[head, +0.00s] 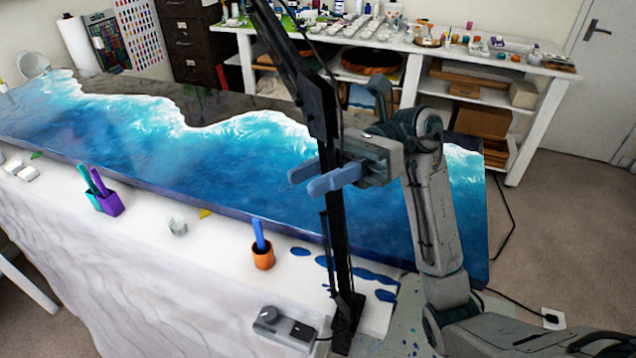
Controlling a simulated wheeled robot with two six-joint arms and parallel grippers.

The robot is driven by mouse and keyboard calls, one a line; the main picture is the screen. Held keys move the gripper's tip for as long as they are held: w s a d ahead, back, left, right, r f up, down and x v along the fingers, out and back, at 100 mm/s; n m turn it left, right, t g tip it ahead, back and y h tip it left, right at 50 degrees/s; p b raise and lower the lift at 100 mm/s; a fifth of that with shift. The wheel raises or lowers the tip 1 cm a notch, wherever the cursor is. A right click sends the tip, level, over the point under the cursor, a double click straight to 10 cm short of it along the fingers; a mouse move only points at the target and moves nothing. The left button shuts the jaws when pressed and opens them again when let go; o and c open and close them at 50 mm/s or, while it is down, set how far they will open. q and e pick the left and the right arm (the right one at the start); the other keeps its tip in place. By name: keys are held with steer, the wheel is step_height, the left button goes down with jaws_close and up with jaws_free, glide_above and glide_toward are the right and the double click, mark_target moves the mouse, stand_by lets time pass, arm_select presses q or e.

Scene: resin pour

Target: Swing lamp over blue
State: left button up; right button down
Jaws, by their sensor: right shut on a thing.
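The lamp shows as a black jointed stand and arm (316,105), rising from the near edge of the table and leaning up to the left out of the picture. Its head is out of view. The blue resin (240,165) fills a long slab with a pale, wave-like edge. My right gripper (325,178) is at the lamp's arm, over the slab's near edge. Its blue fingers are shut on the lamp arm, though the exact contact is partly hidden. My left gripper is not in view.
A purple cup (110,204), a clear cup (178,226) and an orange cup (262,258) stand on the white covered table edge (150,235). Blue drips lie near the lamp's base. A cluttered white workbench (415,75) stands behind.

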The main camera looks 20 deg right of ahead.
steer(key=c, duration=1)
jaws_free()
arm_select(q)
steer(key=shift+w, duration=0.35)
